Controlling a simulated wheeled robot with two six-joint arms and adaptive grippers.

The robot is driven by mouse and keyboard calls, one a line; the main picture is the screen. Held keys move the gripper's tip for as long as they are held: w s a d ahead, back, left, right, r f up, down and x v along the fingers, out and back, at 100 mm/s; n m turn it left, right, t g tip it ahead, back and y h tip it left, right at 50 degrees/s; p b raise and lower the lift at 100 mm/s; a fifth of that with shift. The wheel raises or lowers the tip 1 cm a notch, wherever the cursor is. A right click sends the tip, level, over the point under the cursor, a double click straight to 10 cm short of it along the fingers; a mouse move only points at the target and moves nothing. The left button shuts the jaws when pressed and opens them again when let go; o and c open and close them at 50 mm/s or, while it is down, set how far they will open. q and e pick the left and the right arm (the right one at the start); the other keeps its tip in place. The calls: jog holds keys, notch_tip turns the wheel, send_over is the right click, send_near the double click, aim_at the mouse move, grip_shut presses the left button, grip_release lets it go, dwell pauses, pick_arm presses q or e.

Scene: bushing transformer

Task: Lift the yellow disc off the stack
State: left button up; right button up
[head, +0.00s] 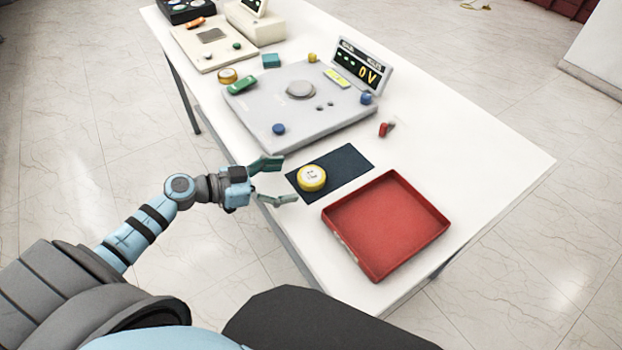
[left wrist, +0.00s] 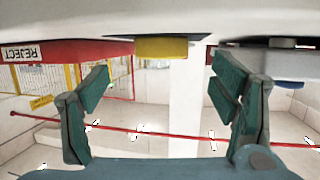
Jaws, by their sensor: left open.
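A yellow disc (head: 312,178) with a pale, marked top sits on a dark mat (head: 345,165) near the table's left edge. It also shows side-on in the left wrist view as a yellow block (left wrist: 161,47). I cannot tell how many pieces lie under its top. My left gripper (head: 281,181) is open just left of the disc, its fingers pointing toward it and apart from it. In the left wrist view the gap between the green fingers (left wrist: 163,77) is empty, with the disc beyond it. My right gripper is not in view.
A red tray (head: 387,222) stands right of the mat; its REJECT label (left wrist: 35,52) appears upside down in the wrist view. A grey device (head: 300,117) with a display and knobs lies behind. A small red part (head: 384,130) is nearby. The table's right side (head: 490,165) is clear.

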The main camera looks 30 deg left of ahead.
aim_at(313, 174)
pick_arm(q)
jog(key=x, duration=0.5)
jog(key=shift+w+d+r, duration=0.15)
jog(key=shift+w+r, duration=0.05)
jog(key=shift+w, duration=0.1)
jog(key=c, duration=1.5)
jog(key=shift+o, duration=0.2)
jog(key=shift+r, duration=0.15)
